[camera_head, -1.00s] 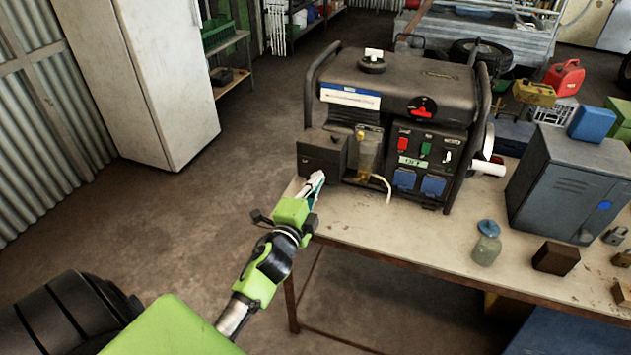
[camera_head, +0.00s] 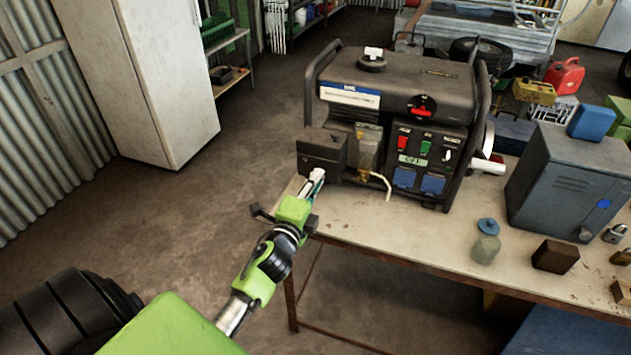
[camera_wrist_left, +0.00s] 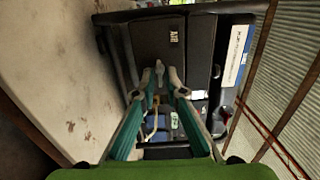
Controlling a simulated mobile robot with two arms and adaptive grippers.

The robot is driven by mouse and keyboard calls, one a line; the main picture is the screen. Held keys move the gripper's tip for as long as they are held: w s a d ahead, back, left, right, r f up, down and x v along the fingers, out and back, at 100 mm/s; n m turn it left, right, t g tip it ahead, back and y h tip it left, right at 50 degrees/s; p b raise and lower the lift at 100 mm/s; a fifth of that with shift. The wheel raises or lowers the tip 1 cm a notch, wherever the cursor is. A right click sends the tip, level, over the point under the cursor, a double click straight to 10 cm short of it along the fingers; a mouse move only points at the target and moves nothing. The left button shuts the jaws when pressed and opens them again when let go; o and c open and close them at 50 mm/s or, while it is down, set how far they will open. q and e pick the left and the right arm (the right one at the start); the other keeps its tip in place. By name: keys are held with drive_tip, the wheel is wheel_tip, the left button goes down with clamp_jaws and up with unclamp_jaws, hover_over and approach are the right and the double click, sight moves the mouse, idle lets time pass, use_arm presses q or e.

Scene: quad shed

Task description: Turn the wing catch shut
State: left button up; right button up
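The generator (camera_head: 425,95) stands on the workbench, with a dark air box (camera_head: 318,147) on its left end. In the left wrist view the box's dark cover (camera_wrist_left: 157,48) bears the label "AIR". A small pale piece, which looks like the wing catch (camera_wrist_left: 159,70), shows at the cover's edge. My left gripper (camera_head: 319,174) is at the box's lower front. In the left wrist view its fingertips (camera_wrist_left: 161,82) stand apart on either side of the small piece; contact cannot be told. In the head view the catch is not clear. My right gripper is not in view.
The workbench (camera_head: 400,232) is bare in front of the generator. A pale cable (camera_head: 385,184) hangs at the generator's front near my gripper. A jar (camera_head: 486,249), a brown block (camera_head: 556,257) and a grey metal cabinet (camera_head: 570,180) stand to the right.

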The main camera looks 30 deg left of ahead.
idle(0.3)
use_arm(q)
drive_tip(key=v, duration=1.2)
drive_tip(key=s+d+f+n+g+h, duration=0.1)
drive_tip(key=s+d+f+n+g, duration=0.15)
drive_tip(key=f, duration=0.85)
drive_tip(key=s+d+f+n+g+h, duration=0.1)
drive_tip(key=s+d+f+n+g, duration=0.15)
drive_tip(key=f, duration=0.95)
drive_tip(key=s+d+f+n+g+h, duration=0.1)
drive_tip(key=s+d+f+g, duration=0.15)
drive_tip(key=f, duration=0.85)
drive_tip(key=s+d+f+n+g+h, duration=0.1)
drive_tip(key=s+d+f+n+g, duration=0.25)
drive_tip(key=s+f, duration=1)
drive_tip(key=s+f+n+g, duration=0.1)
drive_tip(key=s+f, duration=0.3)
drive_tip(key=s, duration=0.5)
drive_tip(key=s+f+n+g, duration=0.2)
drive_tip(key=s+f+g, duration=0.2)
drive_tip(key=s, duration=0.5)
drive_tip(key=shift+a+f, duration=0.3)
drive_tip(key=shift+f, duration=0.2)
